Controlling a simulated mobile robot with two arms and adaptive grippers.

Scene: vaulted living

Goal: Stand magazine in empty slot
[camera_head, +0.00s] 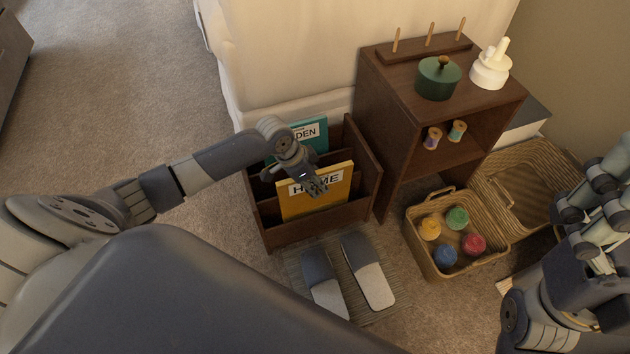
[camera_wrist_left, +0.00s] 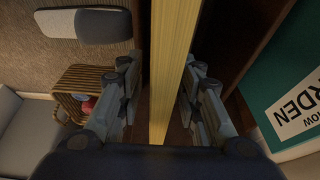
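A yellow magazine marked HOME (camera_head: 318,201) stands in the front part of a dark wooden rack (camera_head: 322,228). The front panel hides its lower edge. A teal magazine (camera_head: 309,133) stands at the rack's back and also shows in the left wrist view (camera_wrist_left: 290,95). A space lies between the two magazines, partly hidden by my left arm. My left gripper (camera_head: 316,187) is at the yellow magazine's top edge. In the left wrist view, the yellow magazine (camera_wrist_left: 172,75) is between the spread fingers, with a narrow gap on the left side. My right gripper (camera_head: 598,208) is at the right edge, away from the rack.
A wooden cabinet (camera_head: 392,135) stands right of the rack, with a green pot (camera_head: 438,78) on top. Carpet (camera_head: 110,80) is free at the left.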

